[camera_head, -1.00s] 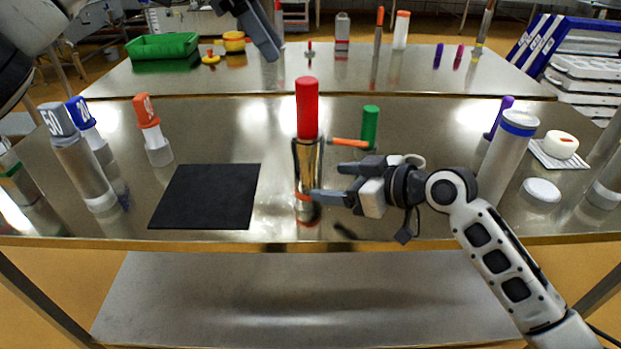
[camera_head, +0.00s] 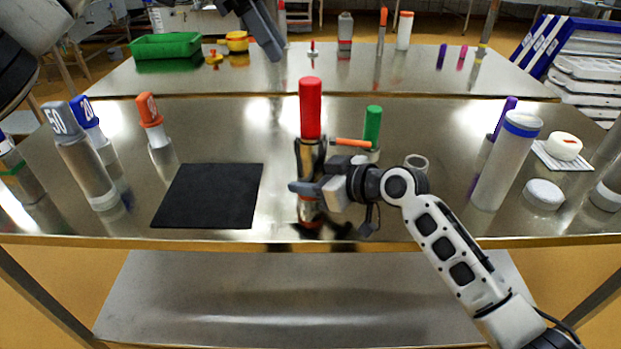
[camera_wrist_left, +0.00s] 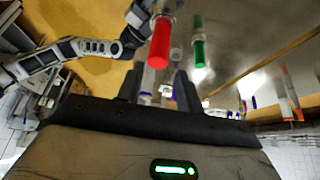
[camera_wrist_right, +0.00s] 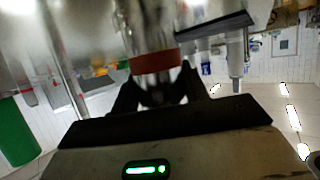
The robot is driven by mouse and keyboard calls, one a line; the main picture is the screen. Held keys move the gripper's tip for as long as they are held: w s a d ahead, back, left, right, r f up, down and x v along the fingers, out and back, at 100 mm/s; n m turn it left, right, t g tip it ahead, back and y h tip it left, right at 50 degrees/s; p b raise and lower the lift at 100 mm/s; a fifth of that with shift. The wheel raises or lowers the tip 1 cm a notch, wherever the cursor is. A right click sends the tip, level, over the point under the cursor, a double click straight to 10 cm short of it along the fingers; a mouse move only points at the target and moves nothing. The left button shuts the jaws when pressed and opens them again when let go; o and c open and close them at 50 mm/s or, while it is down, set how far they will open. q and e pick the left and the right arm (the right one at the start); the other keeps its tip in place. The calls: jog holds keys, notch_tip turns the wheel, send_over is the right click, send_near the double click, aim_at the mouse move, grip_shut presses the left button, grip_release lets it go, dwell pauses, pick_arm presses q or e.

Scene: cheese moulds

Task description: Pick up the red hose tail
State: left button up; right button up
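The red hose tail (camera_head: 310,108) stands upright on the steel table, a red cylinder above a shiny metal stem. It also shows in the left wrist view (camera_wrist_left: 161,44). My right gripper (camera_head: 306,188) is at the lower stem, below the red part. In the right wrist view its open fingers (camera_wrist_right: 160,95) lie on either side of the metal stem, which carries a reddish-brown band (camera_wrist_right: 155,62). I cannot tell whether they touch it. My left gripper (camera_head: 264,38) is high over the rear table; its fingers (camera_wrist_left: 160,85) are apart and empty.
A green-topped piece (camera_head: 373,126) and an orange rod (camera_head: 351,142) are close behind the right gripper. A grey ring (camera_head: 416,162) stands right of them. A black mat (camera_head: 208,195) lies left. A tall white cylinder (camera_head: 507,160) stands right. Numbered posts (camera_head: 85,160) stand at far left.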

pick_arm(q)
jog(key=o, duration=0.5)
jog(key=shift+d, duration=0.15)
jog(key=shift+c, duration=0.2)
jog(key=m+h, duration=0.3)
send_over(307, 95)
jog(key=w+d, duration=0.2)
jog(key=shift+s+f+t, duration=0.15)
jog(key=shift+s+t, duration=0.05)
jog(key=shift+t, duration=0.2)
jog(key=s+d+r+m+t+h, duration=0.1)
jog(key=s+d+r+t+h, duration=0.1)
jog(key=s+d+r+h, duration=0.3)
jog(key=s+d+r+m+t+h, duration=0.1)
jog(key=s+d+h, duration=0.2)
jog(key=d+h, duration=0.45)
jog(key=s+a+f+n+t+y, duration=0.3)
jog(key=a+f+n+t+y, duration=1)
jog(key=a+n+y, duration=0.45)
jog(key=shift+n+h, duration=0.9)
jog(key=shift+n, duration=0.05)
jog(key=x, duration=1.1)
jog(key=shift+w+f, duration=0.25)
jog(key=shift+w, duration=0.15)
